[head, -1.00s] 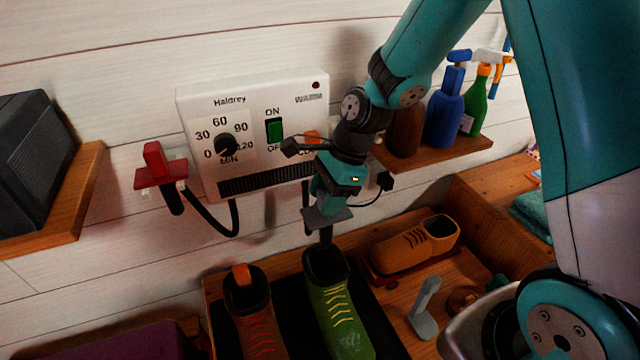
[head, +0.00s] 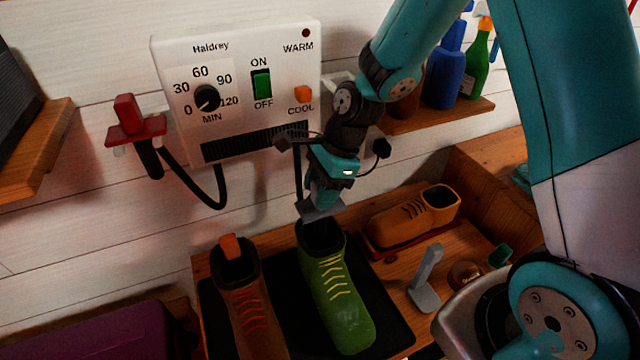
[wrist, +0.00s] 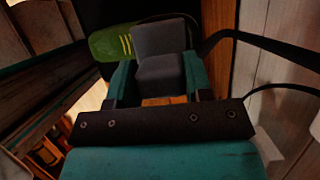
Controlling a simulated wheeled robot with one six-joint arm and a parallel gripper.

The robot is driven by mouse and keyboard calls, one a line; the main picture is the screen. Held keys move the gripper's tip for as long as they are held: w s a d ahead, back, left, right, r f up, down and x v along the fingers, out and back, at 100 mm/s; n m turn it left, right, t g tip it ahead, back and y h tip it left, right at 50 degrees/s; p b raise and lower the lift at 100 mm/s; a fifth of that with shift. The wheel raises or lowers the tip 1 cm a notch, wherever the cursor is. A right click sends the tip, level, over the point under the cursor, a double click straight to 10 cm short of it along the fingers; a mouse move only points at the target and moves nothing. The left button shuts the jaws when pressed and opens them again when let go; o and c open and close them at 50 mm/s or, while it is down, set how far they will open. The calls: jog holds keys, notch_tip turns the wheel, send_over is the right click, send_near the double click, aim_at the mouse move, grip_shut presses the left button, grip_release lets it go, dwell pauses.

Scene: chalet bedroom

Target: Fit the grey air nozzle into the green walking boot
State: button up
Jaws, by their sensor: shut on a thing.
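The green walking boot (head: 342,305) stands on a black mat with its dark opening towards the wall. My gripper (head: 322,190) is directly above that opening, shut on the grey air nozzle (head: 318,209). The nozzle's wide grey part is just over the boot's collar. Its lower end meets the dark opening, and how deep it sits is hidden. In the wrist view the grey nozzle (wrist: 160,50) is between the two teal fingers, with the green boot (wrist: 108,43) behind it.
A brown boot (head: 252,308) with an orange piece in its top stands left of the green one. A tan shoe (head: 400,222) and a grey upright piece (head: 426,280) are to the right. The white dryer box (head: 235,85) is on the wall behind, with a red nozzle (head: 135,125) beside it.

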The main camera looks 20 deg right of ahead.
aim_at(320, 212)
jog(key=shift+f+b, duration=1.5)
jog(key=shift+f, duration=1.7)
jog(key=shift+f+b, duration=0.55)
jog(key=shift+f, duration=0.3)
jog(key=o, duration=1.3)
jog(key=v, duration=1.7)
jog(key=shift+d+r+p, duration=0.15)
jog(key=shift+r+p, duration=0.05)
jog(key=shift+p, duration=0.25)
